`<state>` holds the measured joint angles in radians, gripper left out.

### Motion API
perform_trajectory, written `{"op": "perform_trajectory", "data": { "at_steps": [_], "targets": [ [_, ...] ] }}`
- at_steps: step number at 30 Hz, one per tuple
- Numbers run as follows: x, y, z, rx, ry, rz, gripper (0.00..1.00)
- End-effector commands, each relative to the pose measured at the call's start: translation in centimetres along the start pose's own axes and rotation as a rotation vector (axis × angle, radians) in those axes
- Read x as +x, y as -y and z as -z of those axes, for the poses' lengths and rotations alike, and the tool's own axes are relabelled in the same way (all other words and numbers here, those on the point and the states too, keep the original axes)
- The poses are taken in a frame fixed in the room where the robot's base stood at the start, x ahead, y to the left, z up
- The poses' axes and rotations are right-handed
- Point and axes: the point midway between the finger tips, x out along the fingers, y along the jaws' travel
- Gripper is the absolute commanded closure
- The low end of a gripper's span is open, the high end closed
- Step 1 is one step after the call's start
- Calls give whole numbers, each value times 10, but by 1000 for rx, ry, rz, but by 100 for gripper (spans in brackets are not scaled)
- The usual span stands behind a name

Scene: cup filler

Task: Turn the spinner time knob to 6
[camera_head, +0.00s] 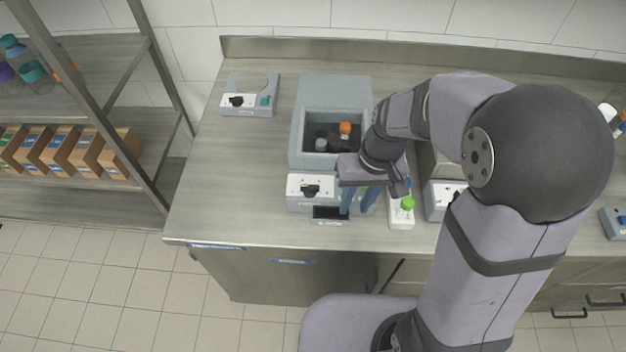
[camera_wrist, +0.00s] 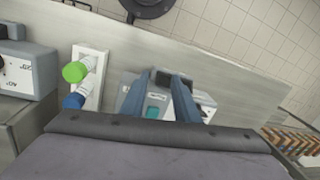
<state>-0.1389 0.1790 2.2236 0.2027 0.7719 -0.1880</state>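Several grey devices with black knobs stand on the bench, and their labels are too small to read, so I cannot tell which is the spinner. The middle device (camera_head: 300,118) has a dark open basin with a white front panel and a black knob (camera_head: 311,190). My gripper (camera_head: 358,208) is in front of this device, right of that knob, with its blue-grey fingers pointing down. In the wrist view the gripper (camera_wrist: 166,80) has its fingers apart. A teal button (camera_wrist: 153,112) shows between them. The knob's setting is not readable.
A small device with a knob (camera_head: 236,101) stands at the back left. A white holder with a green-capped bottle (camera_head: 408,203) is close right of my gripper. A knobbed device (camera_head: 441,195) is farther right. An orange-capped bottle (camera_head: 345,128) stands in the basin.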

Motion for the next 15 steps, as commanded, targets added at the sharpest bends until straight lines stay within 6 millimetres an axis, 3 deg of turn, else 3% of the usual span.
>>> {"op": "perform_trajectory", "data": {
  "at_steps": [3,8,15],
  "targets": [
    [-13,18,31,-181,-45,60,72],
    [-37,40,61,-484,-129,118,72],
    [-54,62,70,-959,-209,160,72]
  ]
}}
